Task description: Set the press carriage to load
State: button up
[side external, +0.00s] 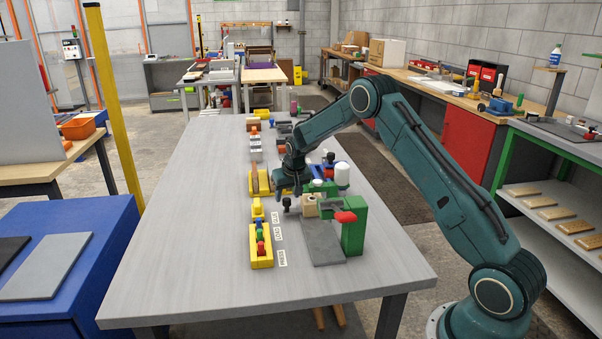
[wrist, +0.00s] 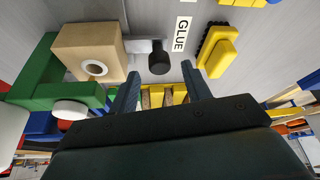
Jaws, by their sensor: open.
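The press is a green frame (side external: 354,232) with a red knob (side external: 345,216) over a grey plate (side external: 322,243). The carriage looks like a tan block (side external: 310,206) with a round hole; it also shows in the wrist view (wrist: 90,52). A grey bar from it ends in a black knob (wrist: 158,60), beside the GLUE label (wrist: 181,33). In the side view, table labels GLUE, LOAD (side external: 278,241) and PRESS (side external: 282,257) run in a row. My gripper (wrist: 160,75) is open and empty, its fingertips on either side of and near the knob. Contact is unclear.
A yellow block (wrist: 217,54) with a dark bristled edge lies right of the knob in the wrist view. A yellow rack (side external: 261,247) with coloured pegs stands left of the labels. A white-topped bottle (side external: 342,175) and other parts stand behind. The near table is clear.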

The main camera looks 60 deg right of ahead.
jog(key=shift+x, duration=1.1)
grip_shut()
